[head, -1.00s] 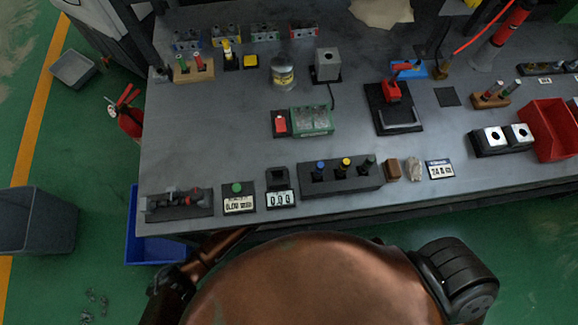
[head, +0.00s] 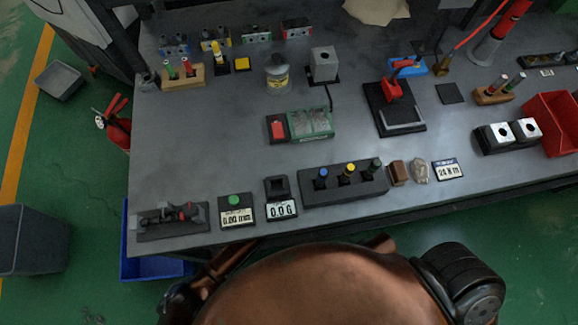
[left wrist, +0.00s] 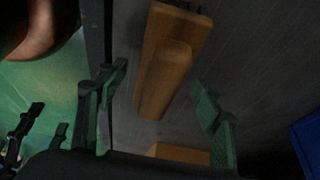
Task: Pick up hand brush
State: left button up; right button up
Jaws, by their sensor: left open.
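A long wooden piece with a raised, rounded grip, which looks like the hand brush (left wrist: 168,72), shows in the left wrist view against a dark grey surface. No bristles can be made out. My left gripper (left wrist: 165,102) is open, with its two fingers apart on either side of the wooden piece's near end. I cannot tell whether they touch it. In the head view only part of my left arm shows at the bottom left, and its gripper is hidden. I cannot clearly pick out the brush in the head view. My right gripper is not in view.
The grey workbench (head: 190,130) carries a button box (head: 343,188), a red-and-green block (head: 312,123), a gauge block (head: 237,212) and a red bin (head: 553,120). A blue bin (head: 140,264) stands below its left corner. Another wooden piece (left wrist: 180,153) shows at the wrist view's bottom.

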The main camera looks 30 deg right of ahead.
pick_arm(q)
jog(key=c, duration=1.4)
jog(key=shift+r, duration=0.1)
jog(key=shift+r, duration=0.2)
notch_tip(320, 180, up, 3)
jog(key=shift+w+r+p, duration=0.1)
jog(key=shift+r+p, duration=0.05)
jog(key=shift+p, duration=1.1)
jog(key=s, duration=0.1)
jog(key=s+a+p, duration=0.1)
jog(key=s, duration=0.1)
jog(key=shift+s, duration=0.1)
jog(key=shift+s+a+f+p, duration=0.1)
jog(key=shift+s+a+p, duration=0.7)
jog(key=shift+s, duration=1.6)
jog(key=shift+s+a+f+p, duration=0.1)
jog(key=shift+s+a+p, duration=0.7)
jog(key=shift+s, duration=1.55)
jog(key=shift+s+a+p, duration=0.4)
jog(key=shift+s+p, duration=0.7)
jog(key=shift+s, duration=1.3)
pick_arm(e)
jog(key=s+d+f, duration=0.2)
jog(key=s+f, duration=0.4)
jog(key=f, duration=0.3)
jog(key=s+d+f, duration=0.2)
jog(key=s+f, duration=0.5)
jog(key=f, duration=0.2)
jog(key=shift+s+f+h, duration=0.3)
